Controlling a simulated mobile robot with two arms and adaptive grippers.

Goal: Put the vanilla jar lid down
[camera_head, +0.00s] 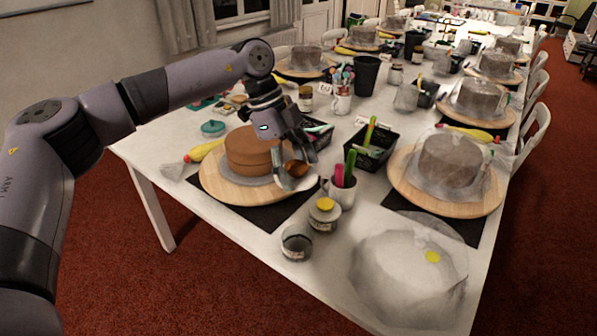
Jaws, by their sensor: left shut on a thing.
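My left gripper (290,182) is in the middle of the view, over the right edge of a wooden cake turntable (218,186) and close beside a brown cake (248,150). It is shut on a small rounded brown thing (297,169), which seems to be the vanilla jar lid; the fingers partly hide it. An open glass jar (296,243) stands near the table's front edge. Beside it is a jar with a yellow top (325,214). I cannot read which jar is the vanilla one. My right gripper is not in view.
A cup with colored tools (341,190) and a black bin (370,158) stand right of the gripper. A wrapped cake (450,162) sits on another turntable. A clear plastic-covered item (408,277) fills the front right. Bare white tabletop (380,207) shows between them.

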